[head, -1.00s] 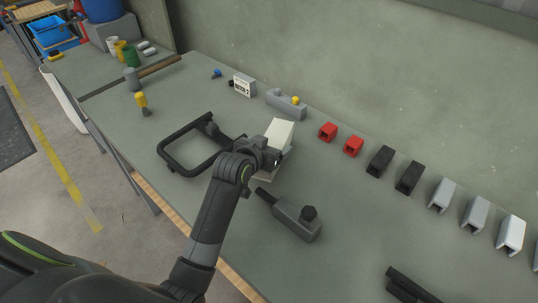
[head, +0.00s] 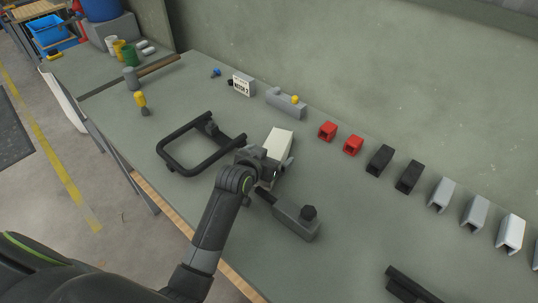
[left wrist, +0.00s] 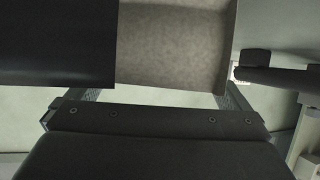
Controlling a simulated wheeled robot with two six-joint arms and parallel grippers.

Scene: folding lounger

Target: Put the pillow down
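The pale, cream-white pillow (head: 279,144) is a block-like piece above the middle of the table in the head view. My left gripper (head: 268,168) is at its near end and appears shut on it; the fingertips are partly hidden. In the left wrist view a beige face of the pillow (left wrist: 175,45) fills the upper middle, between dark parts. Whether the pillow's underside touches the table cannot be told. A black looped frame (head: 172,160) lies just left of the gripper. My right gripper is not visible.
Red blocks (head: 327,131), black blocks (head: 380,160) and grey blocks (head: 474,212) line the back. A dark item (head: 408,287) sits at lower right. The table (head: 345,215) between is clear.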

